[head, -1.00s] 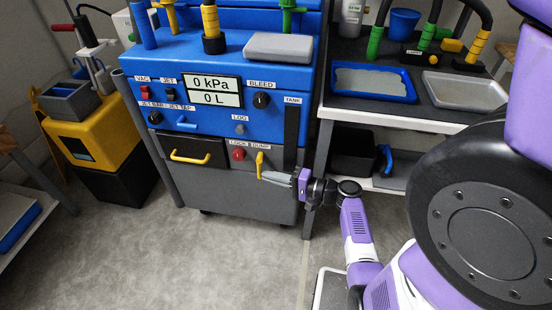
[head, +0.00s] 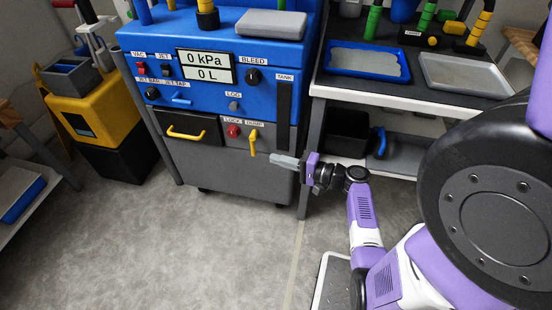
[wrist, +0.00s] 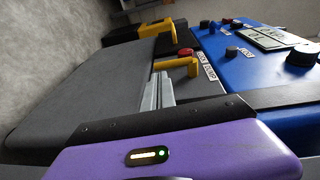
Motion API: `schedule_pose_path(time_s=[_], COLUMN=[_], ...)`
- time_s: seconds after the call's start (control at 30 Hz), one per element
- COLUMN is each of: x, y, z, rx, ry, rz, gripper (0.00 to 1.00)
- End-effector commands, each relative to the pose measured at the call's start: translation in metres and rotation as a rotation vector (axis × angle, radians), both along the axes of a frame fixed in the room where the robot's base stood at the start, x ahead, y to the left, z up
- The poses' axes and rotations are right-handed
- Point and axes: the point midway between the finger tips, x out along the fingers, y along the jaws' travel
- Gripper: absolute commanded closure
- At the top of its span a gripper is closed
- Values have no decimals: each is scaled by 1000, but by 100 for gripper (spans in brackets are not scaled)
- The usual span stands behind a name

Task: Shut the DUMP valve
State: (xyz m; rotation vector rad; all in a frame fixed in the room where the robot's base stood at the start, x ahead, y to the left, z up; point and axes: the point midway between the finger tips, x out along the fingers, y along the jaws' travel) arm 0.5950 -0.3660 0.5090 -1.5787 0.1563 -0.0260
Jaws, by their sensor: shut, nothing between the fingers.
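The DUMP valve has a yellow lever handle (head: 253,142) on the grey lower front of the blue machine, under the DUMP label. In the head view the lever hangs roughly vertical. My gripper (head: 273,158) is just right of the lever's lower end, with its fingers pointing left and closed together. A small gap shows between the fingertips and the lever. In the wrist view the closed fingers (wrist: 157,88) point towards the yellow lever (wrist: 180,67) and are close to it. Contact there cannot be told.
A red LOCK knob (head: 233,131) sits just left of the valve. A drawer with a yellow handle (head: 187,133) is further left. A shelf rack (head: 400,94) with trays stands to the right. The floor (head: 180,250) in front is clear.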

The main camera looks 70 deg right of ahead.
Motion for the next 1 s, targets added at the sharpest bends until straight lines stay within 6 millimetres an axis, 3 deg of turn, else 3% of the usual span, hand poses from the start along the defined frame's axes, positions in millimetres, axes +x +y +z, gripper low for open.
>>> schedule_pose_path(time_s=[0.53, 1.0], x=[-75, -87], y=[8, 10], z=[0, 0], rx=[1, 0], ry=[0, 0], rz=[-4, -1], gripper=[100, 100])
